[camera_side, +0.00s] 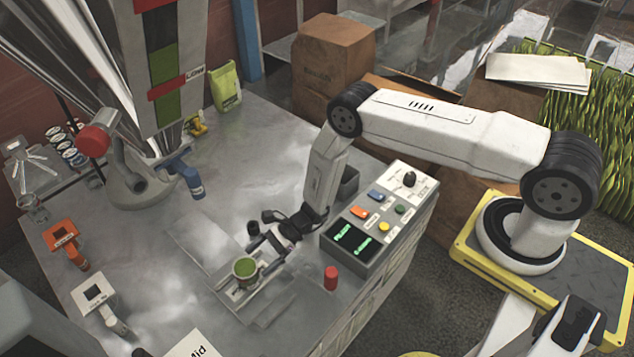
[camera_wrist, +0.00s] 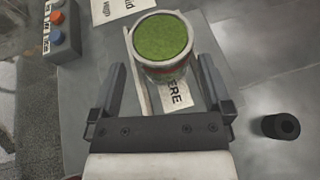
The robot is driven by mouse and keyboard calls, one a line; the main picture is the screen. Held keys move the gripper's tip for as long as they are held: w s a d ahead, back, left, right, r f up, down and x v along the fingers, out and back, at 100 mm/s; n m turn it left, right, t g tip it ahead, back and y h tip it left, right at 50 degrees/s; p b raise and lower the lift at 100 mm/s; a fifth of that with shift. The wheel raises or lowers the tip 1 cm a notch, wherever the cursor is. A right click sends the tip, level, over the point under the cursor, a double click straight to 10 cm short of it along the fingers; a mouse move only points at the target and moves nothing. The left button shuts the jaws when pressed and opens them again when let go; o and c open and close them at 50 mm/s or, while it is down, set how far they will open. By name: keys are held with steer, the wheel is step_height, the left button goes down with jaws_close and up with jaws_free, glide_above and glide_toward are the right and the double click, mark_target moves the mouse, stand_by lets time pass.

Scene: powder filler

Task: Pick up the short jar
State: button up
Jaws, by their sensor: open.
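The short jar (camera_side: 245,270) stands upright on a plate on the metal table, filled to near its rim with green powder. In the wrist view the jar (camera_wrist: 162,48) is at the top centre, beyond and roughly between the fingertips. My gripper (camera_side: 262,252) is beside the jar, on the side toward my arm. In the wrist view my gripper (camera_wrist: 160,75) has its two dark fingers spread apart, with nothing clamped between them. Whether a finger touches the jar cannot be told.
A control box (camera_side: 378,222) with buttons stands to the right of the gripper. A red cylinder (camera_side: 330,278) is near the table's front edge. A dark round cap (camera_wrist: 281,126) lies right of the gripper. The filler funnel (camera_side: 112,75) hangs at upper left. The table's middle (camera_side: 240,170) is clear.

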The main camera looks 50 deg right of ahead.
mark_target(245, 269)
steer(key=shift+x, duration=2.6)
steer(key=c, duration=1.1)
steer(key=shift+w+r, duration=0.1)
steer(key=shift+r, duration=0.1)
